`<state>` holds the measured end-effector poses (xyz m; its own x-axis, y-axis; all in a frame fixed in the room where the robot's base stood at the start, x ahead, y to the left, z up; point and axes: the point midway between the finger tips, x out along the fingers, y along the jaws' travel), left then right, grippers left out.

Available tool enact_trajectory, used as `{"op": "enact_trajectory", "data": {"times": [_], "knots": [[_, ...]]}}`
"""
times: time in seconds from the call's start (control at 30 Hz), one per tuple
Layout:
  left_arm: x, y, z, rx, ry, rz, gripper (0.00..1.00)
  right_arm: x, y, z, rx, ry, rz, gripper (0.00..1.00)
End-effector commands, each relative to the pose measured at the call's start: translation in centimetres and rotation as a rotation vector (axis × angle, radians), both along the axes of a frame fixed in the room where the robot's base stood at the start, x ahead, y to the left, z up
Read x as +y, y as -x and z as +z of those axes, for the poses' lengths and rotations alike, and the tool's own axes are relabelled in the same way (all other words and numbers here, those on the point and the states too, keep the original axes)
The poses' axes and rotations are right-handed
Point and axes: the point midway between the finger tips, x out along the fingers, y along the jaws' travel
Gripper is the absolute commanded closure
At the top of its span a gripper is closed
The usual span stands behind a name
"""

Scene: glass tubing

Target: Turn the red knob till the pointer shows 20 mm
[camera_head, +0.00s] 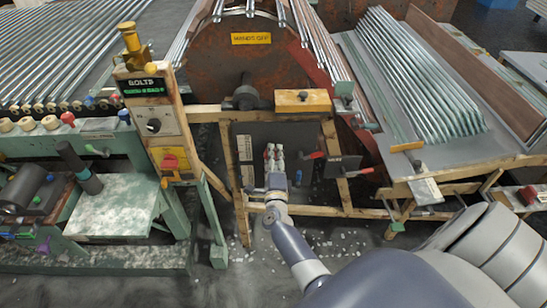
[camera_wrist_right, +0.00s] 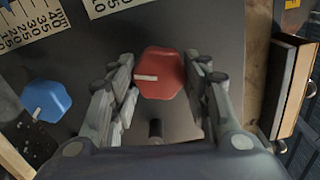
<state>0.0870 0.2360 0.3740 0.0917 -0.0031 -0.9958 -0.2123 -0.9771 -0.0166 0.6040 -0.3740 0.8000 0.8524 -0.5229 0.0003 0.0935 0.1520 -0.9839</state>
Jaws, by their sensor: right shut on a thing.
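The red knob (camera_wrist_right: 162,72) is a rounded, faceted knob with a white mark pointing left in the right wrist view. My right gripper (camera_wrist_right: 161,84) is shut on it, one finger on each side. In the head view my right gripper (camera_head: 276,183) is at the dark panel (camera_head: 301,139) and hides the knob. White scale plates (camera_wrist_right: 39,18) with printed numbers show at the wrist view's top left corner, partly cut off. I cannot make out a pointer or its reading. My left gripper is not in view.
A blue knob (camera_wrist_right: 47,100) with a white mark sits left of the red one in the wrist view. A wooden frame (camera_head: 328,209) surrounds the panel. A control post (camera_head: 154,124) stands left, and a rack of glass tubes (camera_head: 420,75) lies right.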

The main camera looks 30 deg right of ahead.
Motion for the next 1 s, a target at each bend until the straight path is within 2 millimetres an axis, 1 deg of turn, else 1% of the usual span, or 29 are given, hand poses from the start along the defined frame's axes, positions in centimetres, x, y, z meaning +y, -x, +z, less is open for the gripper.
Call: {"op": "enact_trajectory", "data": {"times": [0.4, 0.43, 0.47, 0.5, 0.87, 0.97, 1.0], "knots": [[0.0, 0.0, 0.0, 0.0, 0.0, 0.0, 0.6, 0.1, 0.0, 0.0, 0.003, 0.004, 0.001, 0.8], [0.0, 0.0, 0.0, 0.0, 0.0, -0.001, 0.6, 0.1, 0.0, 0.0, 0.003, 0.004, 0.001, 0.52], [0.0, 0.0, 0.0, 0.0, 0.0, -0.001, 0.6, 0.1, 0.0, 0.0, 0.003, 0.004, 0.001, 0.45], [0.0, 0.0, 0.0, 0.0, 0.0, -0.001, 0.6, 0.1, 0.0, 0.0, 0.003, 0.004, 0.001, 0.36], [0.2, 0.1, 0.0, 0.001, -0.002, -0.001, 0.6, 0.1, 0.1, 0.0, 0.003, 0.004, 0.0, 0.36], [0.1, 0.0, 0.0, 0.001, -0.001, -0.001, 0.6, 0.6, 0.8, -0.1, 0.004, 0.002, 0.001, 0.36], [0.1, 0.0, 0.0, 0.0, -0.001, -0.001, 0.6, 0.9, 1.3, -0.2, 0.004, 0.002, 0.002, 0.36]]}}
